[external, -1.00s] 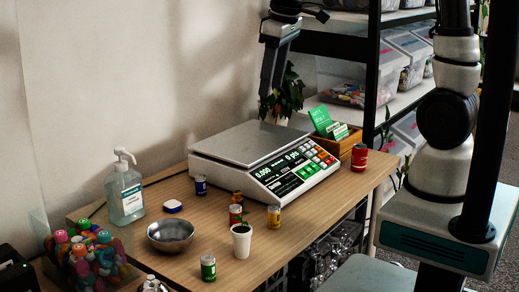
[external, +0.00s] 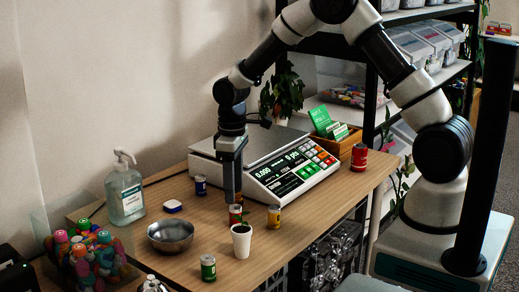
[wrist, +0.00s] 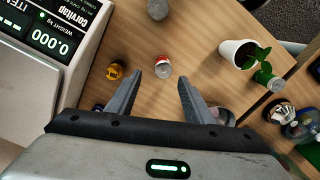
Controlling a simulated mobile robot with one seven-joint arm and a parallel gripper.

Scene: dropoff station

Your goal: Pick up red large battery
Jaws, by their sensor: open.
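One red battery (external: 236,213) stands on the wooden table between the scale and the white cup. In the wrist view it (wrist: 162,65) shows from above, just beyond and between the fingertips. Another red battery (external: 359,157), which looks larger, stands at the table's right end beside the wooden box and is outside the wrist view. My gripper (external: 232,196) points down above the nearer red battery. In the wrist view my gripper (wrist: 160,77) has its fingers apart with nothing held between them.
The white plant cup (external: 241,242), green battery (external: 208,267) and metal bowl (external: 171,234) are nearby. The scale (external: 281,160) rises behind. Bare table lies toward the right front.

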